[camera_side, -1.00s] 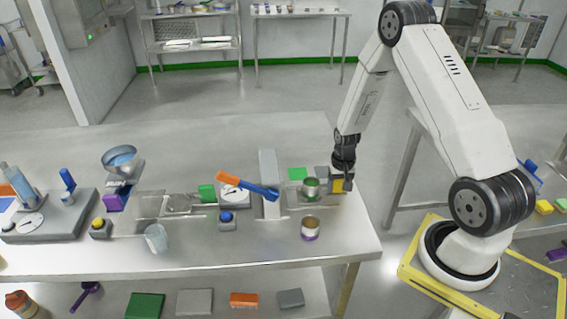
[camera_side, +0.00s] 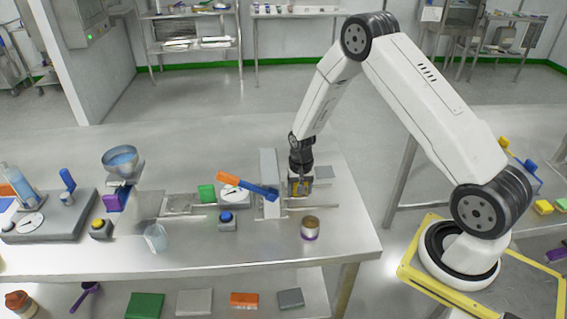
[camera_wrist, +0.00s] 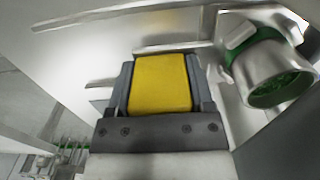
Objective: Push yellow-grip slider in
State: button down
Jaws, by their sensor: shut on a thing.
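The yellow grip (camera_wrist: 160,83) of the slider sits squarely between my two gripper fingers in the wrist view. My gripper (camera_side: 299,190) is shut on it, close to the right side of the upright grey block (camera_side: 268,165) in the side view. The grip (camera_side: 294,184) is only partly visible there, and the rest of the slider is hard to make out. A metal cup with green inside (camera_wrist: 272,72) is at the upper right of the wrist view, apart from my fingers. I cannot make out that cup in the side view.
A cup with a purple base (camera_side: 310,229) stands in front of my gripper. A blue-button box (camera_side: 227,220) and a clear beaker (camera_side: 156,238) stand further left. The table's right front corner is clear.

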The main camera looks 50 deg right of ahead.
jog(key=shift+w+a, duration=0.2)
jog(key=shift+w, duration=0.1)
grip_release()
jog(key=shift+s+r, duration=0.1)
jog(key=shift+r, duration=3.85)
jog(key=shift+r, duration=0.1)
jog(key=shift+s+a+r, duration=0.15)
jog(key=shift+a+r, duration=0.05)
jog(key=shift+r, duration=0.35)
jog(key=s+a+r+n+t, duration=0.2)
jog(key=s+a+r+n, duration=0.7)
jog(key=s, duration=0.5)
jog(key=shift+s+a+r+t, duration=0.25)
jog(key=shift+a+r+t, duration=0.05)
jog(key=shift+a, duration=0.9)
